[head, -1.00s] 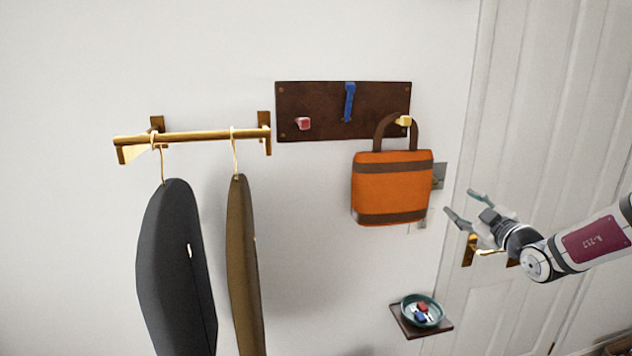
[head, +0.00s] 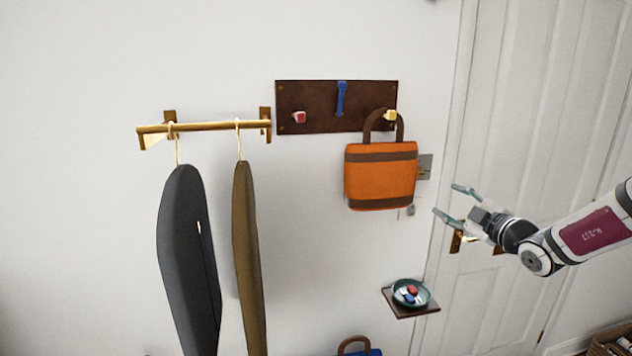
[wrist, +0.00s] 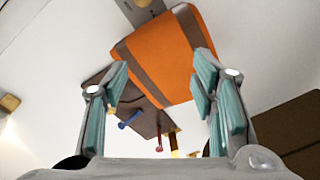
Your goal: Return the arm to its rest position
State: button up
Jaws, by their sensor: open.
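My gripper (head: 452,204) is open and empty in the head view, at the right in front of the white door. It points left and is apart from the orange bag (head: 381,176). The bag has brown bands and hangs by its brown handle from the yellow peg (head: 390,115) at the right of a dark board. In the wrist view the two teal fingers (wrist: 163,100) are spread, with the orange bag (wrist: 165,60) showing beyond them and nothing between them.
The dark board (head: 320,92) also has a red peg (head: 299,117) and a blue one (head: 341,98). Two garments (head: 188,250) hang from a brass rail (head: 210,126). A small shelf (head: 425,311) holds a teal bowl. A door handle (head: 457,241) is behind my gripper.

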jog(key=s+a+r+n+g+y+b, duration=0.1)
jog(key=s+a+n+g+y, duration=0.2)
jog(key=a+n, duration=0.5)
jog(key=s+a+r+n+g+y, duration=0.2)
jog(key=s+a+n+g, duration=0.15)
jog(key=a+n, duration=0.55)
jog(key=s+a+f+n+g+h, duration=0.15)
jog(key=s+a+n+g, duration=0.25)
jog(key=s+a+n, duration=0.5)
jog(key=s+d+f+n+g+h+b, duration=0.1)
jog(key=s+d+n+g+h+b, duration=0.2)
jog(key=s+n, duration=1.25)
jog(key=s+d+n+t+h, duration=0.2)
jog(key=s+d+n+h, duration=0.4)
jog(key=n, duration=0.9)
jog(key=shift+s+d+f, duration=0.2)
jog(key=shift+s+d, duration=0.35)
jog(key=shift+d, duration=0.65)
